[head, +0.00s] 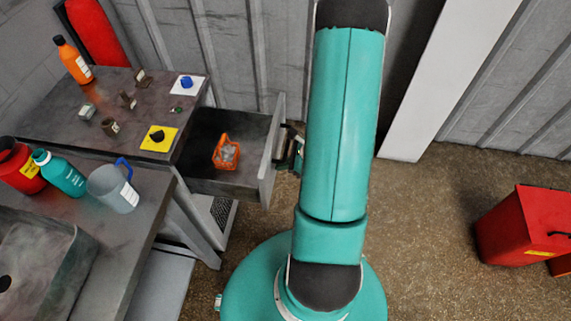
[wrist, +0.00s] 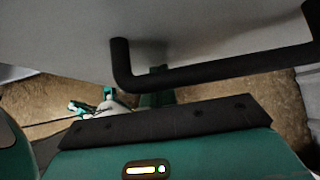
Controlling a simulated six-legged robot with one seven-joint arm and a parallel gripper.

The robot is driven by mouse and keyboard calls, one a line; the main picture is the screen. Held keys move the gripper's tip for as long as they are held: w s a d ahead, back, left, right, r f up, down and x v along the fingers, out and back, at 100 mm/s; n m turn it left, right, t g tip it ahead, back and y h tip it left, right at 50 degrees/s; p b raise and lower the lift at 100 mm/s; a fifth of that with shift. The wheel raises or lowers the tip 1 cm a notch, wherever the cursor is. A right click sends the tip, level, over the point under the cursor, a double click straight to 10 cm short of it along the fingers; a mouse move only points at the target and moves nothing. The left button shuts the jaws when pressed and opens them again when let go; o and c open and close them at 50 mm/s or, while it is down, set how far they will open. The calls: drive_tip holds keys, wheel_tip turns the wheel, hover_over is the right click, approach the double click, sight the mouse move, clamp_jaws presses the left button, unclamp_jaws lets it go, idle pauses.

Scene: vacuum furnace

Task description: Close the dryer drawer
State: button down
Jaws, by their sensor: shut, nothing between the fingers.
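The dryer drawer (head: 225,190) is pulled out from the right side of the dark bench. An orange basket (head: 226,153) with clear contents sits inside it. The grey front panel (head: 268,170) faces my arm, with a dark handle (head: 292,133) on its outer side. In the wrist view the black bar handle (wrist: 210,76) crosses close in front of the pale panel (wrist: 200,25). My gripper (wrist: 165,125) is shut and empty, just beside the handle. Whether it touches the handle or panel cannot be told. In the head view my arm mostly hides the gripper.
The bench top (head: 65,110) holds an orange bottle (head: 73,60), small samples and a yellow pad (head: 159,138). A teal bottle (head: 60,174) and grey jug (head: 112,187) stand on the nearer counter. A red box (head: 520,228) is on the floor at right. Floor between is clear.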

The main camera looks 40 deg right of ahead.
drive_tip(key=shift+w, duration=0.1)
drive_tip(key=w+a, duration=0.5)
drive_tip(key=w, duration=0.1)
drive_tip(key=w+a, duration=0.5)
drive_tip(key=w, duration=0.1)
drive_tip(key=w+a, duration=0.5)
drive_tip(key=w, duration=0.2)
drive_tip(key=shift+w+a+r, duration=0.1)
drive_tip(key=shift+w+a, duration=0.1)
drive_tip(key=shift+w, duration=0.1)
